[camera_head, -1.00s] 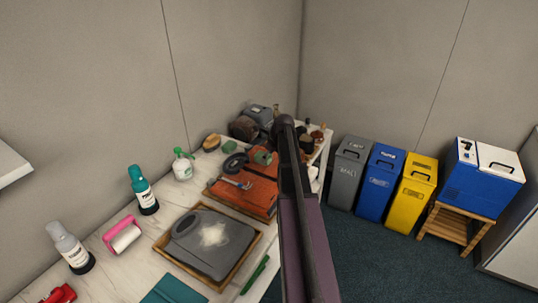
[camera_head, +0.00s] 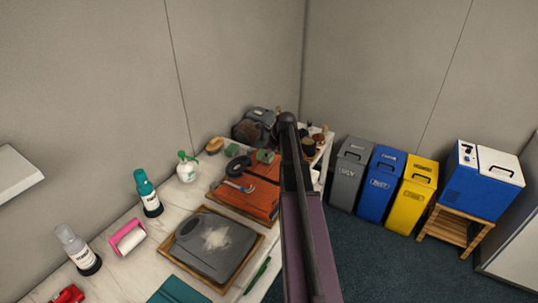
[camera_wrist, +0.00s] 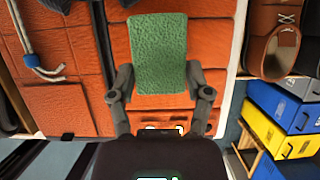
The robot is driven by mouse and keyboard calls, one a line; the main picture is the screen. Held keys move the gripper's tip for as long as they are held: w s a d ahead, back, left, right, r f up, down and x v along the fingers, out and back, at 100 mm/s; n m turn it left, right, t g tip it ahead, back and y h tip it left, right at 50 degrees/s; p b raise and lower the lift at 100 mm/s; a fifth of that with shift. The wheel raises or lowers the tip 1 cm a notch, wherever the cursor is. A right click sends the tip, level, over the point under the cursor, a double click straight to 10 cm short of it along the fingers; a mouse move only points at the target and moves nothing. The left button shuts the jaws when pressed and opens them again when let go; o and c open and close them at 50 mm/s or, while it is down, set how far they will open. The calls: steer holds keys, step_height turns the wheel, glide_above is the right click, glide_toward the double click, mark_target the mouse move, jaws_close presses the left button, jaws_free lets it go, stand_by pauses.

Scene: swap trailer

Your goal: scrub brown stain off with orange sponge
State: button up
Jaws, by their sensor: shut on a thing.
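In the wrist view my gripper (camera_wrist: 160,72) is shut on a green, rough-textured sponge (camera_wrist: 158,40), held by its sides. The sponge is in front of a ribbed orange case (camera_wrist: 65,110); I cannot tell whether they touch. The orange case (camera_head: 262,203) lies on the bench in the head view, where my arm hides part of the area and the gripper cannot be made out clearly. I see no orange sponge and cannot make out a brown stain. A grey case (camera_head: 200,258) in a wooden tray bears a pale smear (camera_head: 217,238).
A black ring (camera_head: 237,168) and a blue-handled tool (camera_head: 240,187) lie on the orange case. Teal bottle (camera_head: 148,195), white spray bottle (camera_head: 186,170) and pink roller (camera_head: 127,237) line the bench. A brown shoe-like item (camera_wrist: 275,45) shows right. Grey, blue and yellow bins stand beyond.

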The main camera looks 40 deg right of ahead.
steer(key=shift+r+p, duration=1.15)
steer(key=shift+r, duration=0.3)
steer(key=shift+r+p, duration=1.5)
steer(key=shift+s, duration=0.1)
